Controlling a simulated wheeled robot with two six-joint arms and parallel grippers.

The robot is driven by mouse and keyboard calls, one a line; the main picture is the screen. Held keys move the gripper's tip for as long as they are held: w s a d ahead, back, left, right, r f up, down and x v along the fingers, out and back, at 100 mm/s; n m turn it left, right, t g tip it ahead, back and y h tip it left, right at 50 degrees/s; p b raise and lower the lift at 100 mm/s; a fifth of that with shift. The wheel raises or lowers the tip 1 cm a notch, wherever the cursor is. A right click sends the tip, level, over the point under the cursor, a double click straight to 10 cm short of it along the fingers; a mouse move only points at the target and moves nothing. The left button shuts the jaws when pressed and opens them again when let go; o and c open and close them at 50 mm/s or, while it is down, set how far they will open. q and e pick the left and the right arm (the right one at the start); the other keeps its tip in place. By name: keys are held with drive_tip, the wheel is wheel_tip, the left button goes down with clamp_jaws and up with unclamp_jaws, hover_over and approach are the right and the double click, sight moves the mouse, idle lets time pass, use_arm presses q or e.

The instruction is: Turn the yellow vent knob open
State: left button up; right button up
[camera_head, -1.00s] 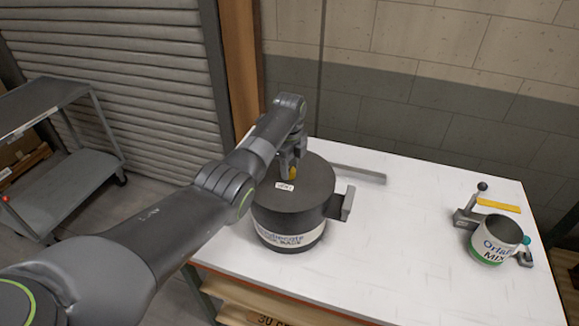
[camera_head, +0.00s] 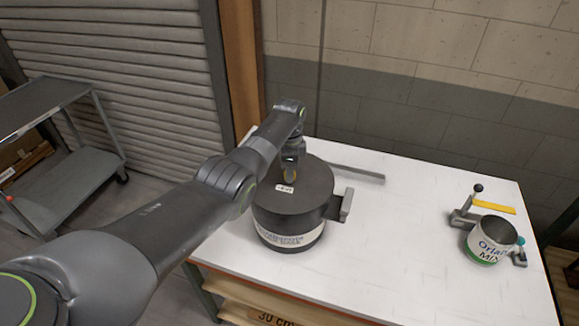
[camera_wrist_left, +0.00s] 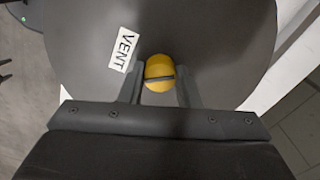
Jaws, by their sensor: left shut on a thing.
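The yellow vent knob (camera_wrist_left: 159,73) sits on top of the dark round drum (camera_head: 312,182), beside a white label reading VENT (camera_wrist_left: 124,49). In the left wrist view my left gripper (camera_wrist_left: 160,78) is shut on the knob, with one finger on each side of it. A dark line crosses the knob's face roughly sideways in that view. In the head view my left gripper (camera_head: 290,172) points down onto the drum's lid and largely hides the knob. My right gripper is not in view.
The drum stands on a white table (camera_head: 400,240) with a grey side bracket (camera_head: 346,205). A grey bar (camera_head: 357,173) lies behind it. A white can (camera_head: 490,240) with a yellow-handled clamp stands at the right. A grey cart (camera_head: 70,180) is at the left.

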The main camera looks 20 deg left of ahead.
use_arm(q)
drive_tip(key=n, duration=0.3)
drive_tip(key=n+p, duration=0.1)
drive_tip(key=n, duration=0.1)
drive_tip(key=shift+r+n, duration=0.2)
drive_tip(key=shift+n, duration=0.2)
drive_tip(key=n+p, duration=0.1)
drive_tip(key=n, duration=0.4)
drive_tip(key=shift+w+f, duration=0.1)
drive_tip(key=o, duration=1)
